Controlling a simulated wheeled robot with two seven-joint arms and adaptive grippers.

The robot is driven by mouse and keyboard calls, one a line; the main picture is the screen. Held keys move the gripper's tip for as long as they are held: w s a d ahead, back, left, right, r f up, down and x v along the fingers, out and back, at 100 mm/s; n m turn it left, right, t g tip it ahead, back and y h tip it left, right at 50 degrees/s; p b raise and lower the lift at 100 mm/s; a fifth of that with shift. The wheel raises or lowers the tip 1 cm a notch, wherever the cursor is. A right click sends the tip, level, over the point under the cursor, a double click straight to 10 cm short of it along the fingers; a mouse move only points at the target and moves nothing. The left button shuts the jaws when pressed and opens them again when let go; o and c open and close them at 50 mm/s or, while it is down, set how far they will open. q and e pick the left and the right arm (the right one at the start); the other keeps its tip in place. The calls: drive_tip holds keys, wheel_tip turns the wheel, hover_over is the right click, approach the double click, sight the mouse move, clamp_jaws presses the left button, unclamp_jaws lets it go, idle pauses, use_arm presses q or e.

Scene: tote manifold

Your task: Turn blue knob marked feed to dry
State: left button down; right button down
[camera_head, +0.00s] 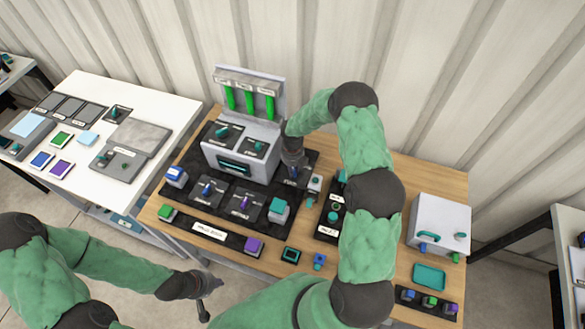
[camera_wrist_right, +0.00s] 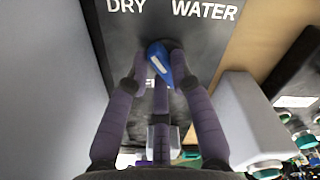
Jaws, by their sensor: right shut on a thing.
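The blue knob (camera_wrist_right: 160,62) sits on a dark panel (camera_wrist_right: 120,40) in the right wrist view. The panel reads DRY at upper left and WATER at upper right. A lower label is mostly hidden by the fingers. My right gripper (camera_wrist_right: 160,75) is shut on the blue knob, its fingers around it. The knob's bar is tilted, its upper end leaning left toward the DRY side. In the head view my right gripper (camera_head: 293,168) comes down on this panel, right of the grey machine. My left gripper (camera_head: 207,292) is empty, its fingers apart, off the table's front left edge.
The grey machine (camera_head: 240,150) with green tubes stands left of my right gripper. Other knobs, including a blue one (camera_head: 206,187) and a purple one (camera_head: 242,202), sit on the board in front. A white box (camera_head: 440,222) stands at right. A white table (camera_head: 150,105) is at left.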

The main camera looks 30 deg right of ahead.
idle(0.3)
drive_tip(key=c, duration=1.1)
unclamp_jaws()
drive_tip(key=shift+o, duration=0.2)
wheel_tip(320, 180, up, 12)
